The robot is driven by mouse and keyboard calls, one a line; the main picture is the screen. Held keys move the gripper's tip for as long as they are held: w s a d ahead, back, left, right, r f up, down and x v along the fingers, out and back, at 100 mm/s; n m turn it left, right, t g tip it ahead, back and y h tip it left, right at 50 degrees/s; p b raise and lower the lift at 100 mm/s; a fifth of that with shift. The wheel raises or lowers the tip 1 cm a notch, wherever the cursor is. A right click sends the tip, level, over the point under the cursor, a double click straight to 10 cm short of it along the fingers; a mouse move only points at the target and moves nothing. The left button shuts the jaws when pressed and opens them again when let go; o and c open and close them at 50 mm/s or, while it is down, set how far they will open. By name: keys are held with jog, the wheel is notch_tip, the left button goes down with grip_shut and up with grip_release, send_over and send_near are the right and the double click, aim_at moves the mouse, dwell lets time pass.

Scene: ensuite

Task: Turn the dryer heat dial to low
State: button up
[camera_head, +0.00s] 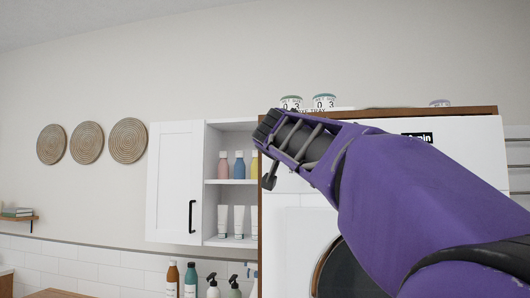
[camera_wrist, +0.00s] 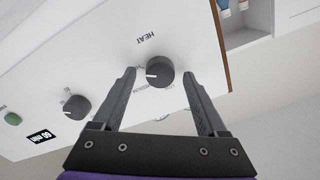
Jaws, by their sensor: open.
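The dark round heat dial (camera_wrist: 160,71) sits on the white dryer panel (camera_wrist: 105,50) in the wrist view, beside the printed word HEAT. Its white pointer mark faces left in that view. A label reading MEDIUM is partly visible below the dial; the other setting labels are partly hidden by my fingers or too small to read. My gripper (camera_wrist: 159,74) is open, with one finger on each side of the dial; I cannot tell whether either touches it. In the head view my gripper (camera_head: 267,152) is at the left part of the dryer front (camera_head: 290,222), where the dial is hidden.
Another dark dial (camera_wrist: 77,106), a small display (camera_wrist: 41,136) and a green button (camera_wrist: 13,118) lie farther left on the panel. A white cabinet (camera_head: 175,180) with open shelves of bottles stands left of the dryer. Tins (camera_head: 324,101) stand on the dryer top.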

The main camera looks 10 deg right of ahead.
grip_shut()
dwell(0.4)
jog(key=n, duration=0.8)
jog(key=n+p, duration=0.1)
jog(key=n, duration=1.5)
jog(key=shift+a+p, duration=0.25)
jog(key=shift+p, duration=0.05)
dwell(0.4)
